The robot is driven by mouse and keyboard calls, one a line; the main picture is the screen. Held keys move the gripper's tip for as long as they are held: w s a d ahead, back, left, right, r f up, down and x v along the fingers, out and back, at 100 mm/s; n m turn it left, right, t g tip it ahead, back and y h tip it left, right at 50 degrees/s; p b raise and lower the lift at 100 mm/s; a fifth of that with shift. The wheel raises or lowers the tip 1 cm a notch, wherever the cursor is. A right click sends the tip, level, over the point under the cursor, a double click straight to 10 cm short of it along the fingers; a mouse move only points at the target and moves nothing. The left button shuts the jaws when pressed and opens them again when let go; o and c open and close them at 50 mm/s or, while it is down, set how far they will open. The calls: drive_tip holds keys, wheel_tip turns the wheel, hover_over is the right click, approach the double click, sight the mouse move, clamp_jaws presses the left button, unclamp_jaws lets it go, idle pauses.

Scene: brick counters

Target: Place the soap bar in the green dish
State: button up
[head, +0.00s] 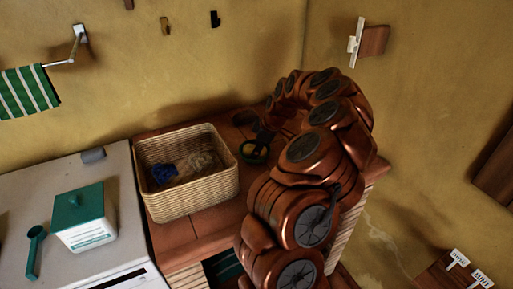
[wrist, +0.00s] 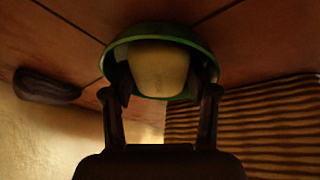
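The green dish (head: 248,159) stands on the brick counter beside the wicker basket in the head view. It fills the upper middle of the wrist view, where its green rim (wrist: 112,46) shows. The cream-yellow soap bar (wrist: 158,70) is within the dish's outline, and a little yellow of it shows in the head view. My gripper (wrist: 163,90) has one finger on each side of the soap bar, with the tips at the dish. Dark shadow hides whether both fingers touch the soap. In the head view my arm partly covers the dish.
The wicker basket (head: 190,203) holding blue and beige cloths stands close left of the dish. A dark oval thing (wrist: 48,87) lies on the counter near the wall. A white box with a teal lid (head: 84,217) and a teal scoop (head: 35,252) are on the white surface at left.

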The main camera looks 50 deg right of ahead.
drive_tip(key=shift+o, duration=0.6)
